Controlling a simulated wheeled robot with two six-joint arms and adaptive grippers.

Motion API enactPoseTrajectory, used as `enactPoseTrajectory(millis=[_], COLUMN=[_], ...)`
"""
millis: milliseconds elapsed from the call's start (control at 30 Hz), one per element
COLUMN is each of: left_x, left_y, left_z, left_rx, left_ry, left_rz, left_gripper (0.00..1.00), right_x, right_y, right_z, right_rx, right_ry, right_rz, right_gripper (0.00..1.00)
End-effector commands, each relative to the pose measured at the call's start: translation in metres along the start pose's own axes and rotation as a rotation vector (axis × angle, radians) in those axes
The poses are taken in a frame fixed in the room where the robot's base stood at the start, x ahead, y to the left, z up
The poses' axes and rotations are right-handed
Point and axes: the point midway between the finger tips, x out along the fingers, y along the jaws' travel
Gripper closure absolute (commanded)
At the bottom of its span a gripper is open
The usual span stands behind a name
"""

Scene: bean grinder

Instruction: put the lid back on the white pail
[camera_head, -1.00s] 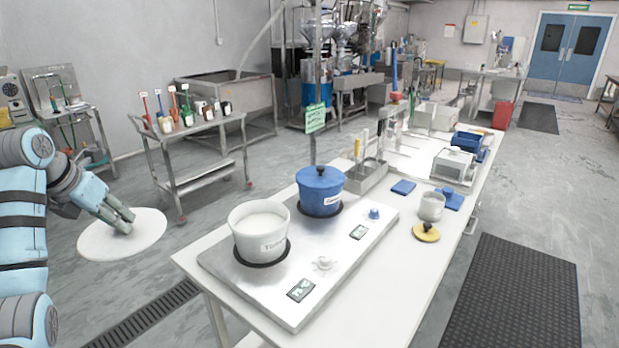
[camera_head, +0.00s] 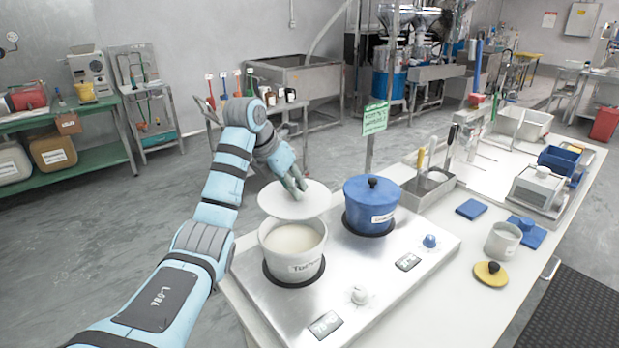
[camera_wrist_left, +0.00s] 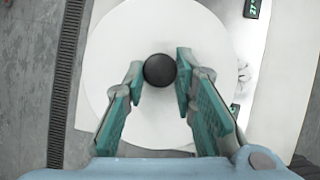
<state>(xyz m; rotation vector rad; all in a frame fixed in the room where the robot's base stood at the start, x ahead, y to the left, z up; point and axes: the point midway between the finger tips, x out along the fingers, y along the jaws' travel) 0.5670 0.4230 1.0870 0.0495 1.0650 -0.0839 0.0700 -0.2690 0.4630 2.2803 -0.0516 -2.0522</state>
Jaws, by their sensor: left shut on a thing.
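The white pail (camera_head: 292,262) stands open on the left black ring of the steel plate, with pale contents and a label on its front. My left gripper (camera_head: 297,190) is shut on the knob of the round white lid (camera_head: 285,203). The lid is held roughly level above the pail's far rim, and the pail's near part shows uncovered below it. In the left wrist view the lid (camera_wrist_left: 115,60) fills the middle, with its black knob (camera_wrist_left: 160,70) between the fingers; the pail is hidden there. My right gripper is not in view.
A blue lidded pot (camera_head: 370,208) stands right of the pail, close to the lid. A green sign (camera_head: 375,118) on a pole rises behind it. A yellow lid (camera_head: 490,274), a white cup (camera_head: 502,240) and a utensil holder (camera_head: 428,188) are further right.

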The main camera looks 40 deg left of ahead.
Motion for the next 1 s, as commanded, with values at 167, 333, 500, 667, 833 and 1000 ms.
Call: enactPoseTrajectory(millis=[167,333,500,667,833,1000], left_x=[-0.006,0.008,0.031,0.050,0.065,0.072], left_y=[-0.001,-0.004,-0.005,-0.004,-0.002,-0.002], left_z=[-0.002,-0.015,-0.022,-0.032,-0.043,-0.046], left_rx=[0.002,0.004,0.002,0.000,-0.002,-0.001], left_ry=[0.003,-0.007,-0.002,-0.001,0.001,-0.001], left_rz=[0.002,-0.002,-0.004,-0.002,-0.001,-0.001], left_gripper=[1.00,1.00,1.00,1.00,1.00,1.00], right_x=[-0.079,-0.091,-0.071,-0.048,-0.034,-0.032], right_y=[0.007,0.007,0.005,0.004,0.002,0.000], right_z=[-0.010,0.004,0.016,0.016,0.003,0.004], right_rx=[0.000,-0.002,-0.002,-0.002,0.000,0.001], right_ry=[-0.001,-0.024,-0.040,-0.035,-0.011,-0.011], right_rz=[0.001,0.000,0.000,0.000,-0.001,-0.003], right_gripper=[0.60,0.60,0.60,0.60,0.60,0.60])
